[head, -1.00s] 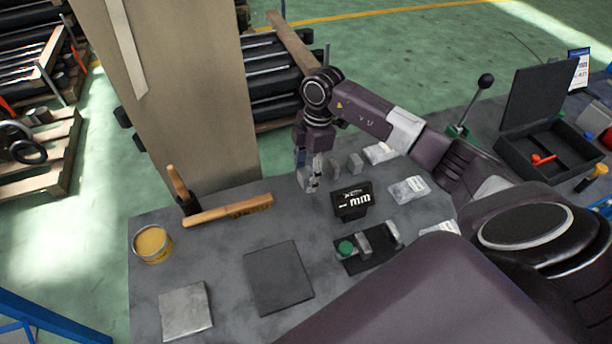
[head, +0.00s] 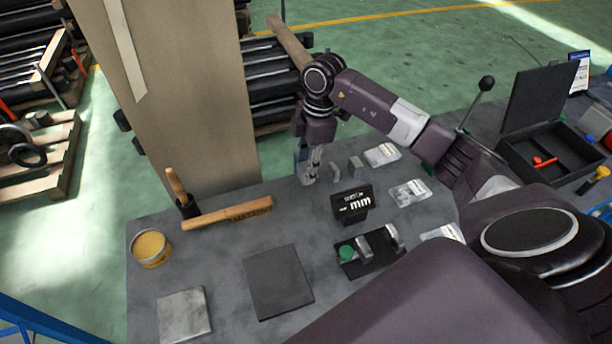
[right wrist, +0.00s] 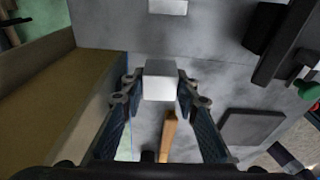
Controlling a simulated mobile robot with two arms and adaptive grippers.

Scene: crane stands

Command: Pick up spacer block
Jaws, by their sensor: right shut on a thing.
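In the head view the fingers mostly hide this block. I cannot tell whether it is clear of the bench. My left gripper is not in view.
A beige column (head: 180,100) rises close behind.

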